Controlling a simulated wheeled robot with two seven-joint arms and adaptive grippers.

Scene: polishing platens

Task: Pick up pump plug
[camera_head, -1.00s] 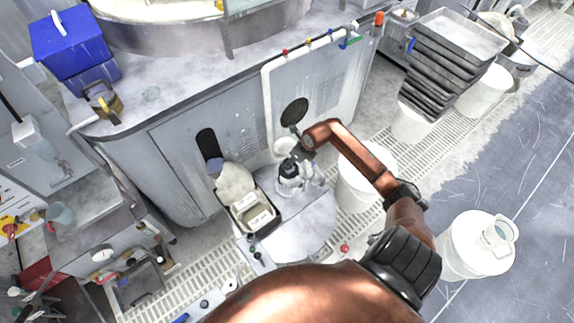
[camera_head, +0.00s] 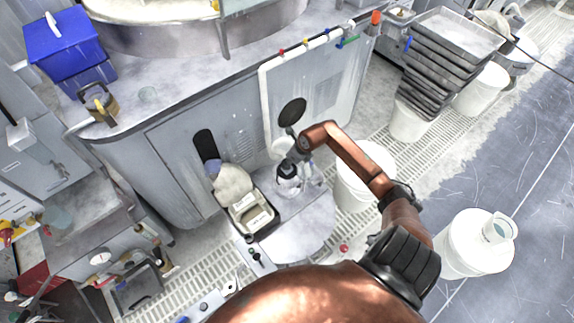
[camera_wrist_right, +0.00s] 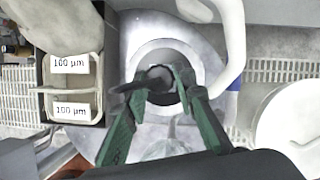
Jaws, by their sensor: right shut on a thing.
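The pump plug (camera_wrist_right: 159,73) looks like a small dark round piece between my right fingertips in the right wrist view. My right gripper (camera_wrist_right: 158,80) is shut on it, with green fingers on either side. A pale ring-shaped opening (camera_wrist_right: 196,58) lies around and behind the plug in this view. I cannot tell whether the plug is clear of it. In the head view my right gripper (camera_head: 289,173) is small, over the grey platform beside the cabinet, and the plug is too small to make out. My left gripper is not in view.
A container with two "100 µm" labels (camera_wrist_right: 71,67) stands left of the gripper, and a white curved pipe (camera_wrist_right: 232,45) runs close on the right. A white bucket (camera_head: 358,190) stands right of the platform (camera_head: 298,238). A grey cabinet (camera_head: 240,150) rises behind.

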